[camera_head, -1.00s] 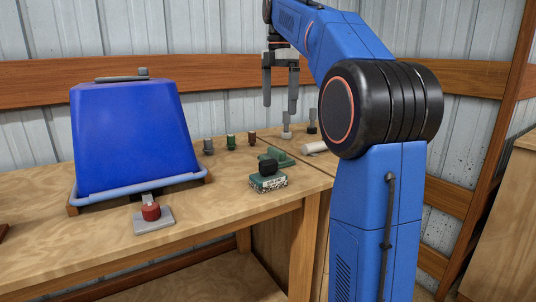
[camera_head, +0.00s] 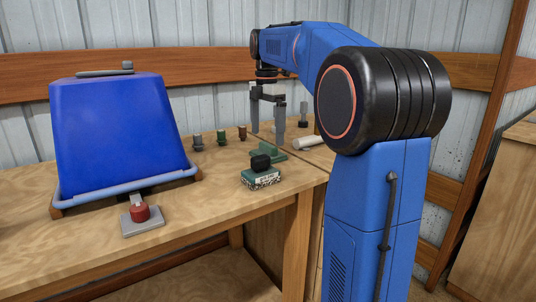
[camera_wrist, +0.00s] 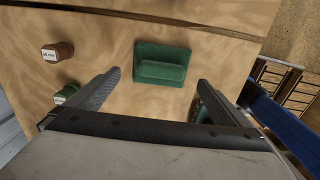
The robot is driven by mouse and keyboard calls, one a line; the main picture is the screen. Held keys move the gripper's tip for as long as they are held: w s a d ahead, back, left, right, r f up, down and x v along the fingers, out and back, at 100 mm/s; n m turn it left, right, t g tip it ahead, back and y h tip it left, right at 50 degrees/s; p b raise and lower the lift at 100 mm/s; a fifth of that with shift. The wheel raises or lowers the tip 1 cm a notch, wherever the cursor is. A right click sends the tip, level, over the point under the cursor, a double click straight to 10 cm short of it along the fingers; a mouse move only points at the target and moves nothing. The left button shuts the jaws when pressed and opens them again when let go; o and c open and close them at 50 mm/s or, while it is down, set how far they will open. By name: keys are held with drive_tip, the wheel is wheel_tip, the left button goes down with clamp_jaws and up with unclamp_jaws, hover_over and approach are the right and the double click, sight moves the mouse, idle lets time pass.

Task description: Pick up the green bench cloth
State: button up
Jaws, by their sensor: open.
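The green bench cloth (camera_head: 280,155) lies on the workbench, partly hidden behind my gripper's fingers in the head view. In the wrist view the cloth (camera_wrist: 163,64) is a flat green square with a raised fold across it. My gripper (camera_head: 267,134) points down above the bench by the cloth. In the wrist view its open fingers (camera_wrist: 158,79) stand to either side of the cloth's near edge, with nothing between them. The gap between fingertips and bench is hard to judge.
A speckled green box with a black top (camera_head: 262,177) stands near the cloth. Small brown (camera_head: 242,132), green (camera_head: 221,137) and grey (camera_head: 197,141) pieces stand left of it. A blue tub (camera_head: 115,135), a red button device (camera_head: 142,215) and a white roll (camera_head: 307,142) share the bench (camera_head: 215,205).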

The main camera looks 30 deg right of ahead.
sight(268, 144)
drive_tip(key=shift+s+d+f, duration=0.1)
drive_tip(key=shift+f, duration=1.3)
drive_tip(key=shift+s+d+f, duration=0.1)
drive_tip(key=shift+f, duration=1.3)
drive_tip(key=c, duration=0.9)
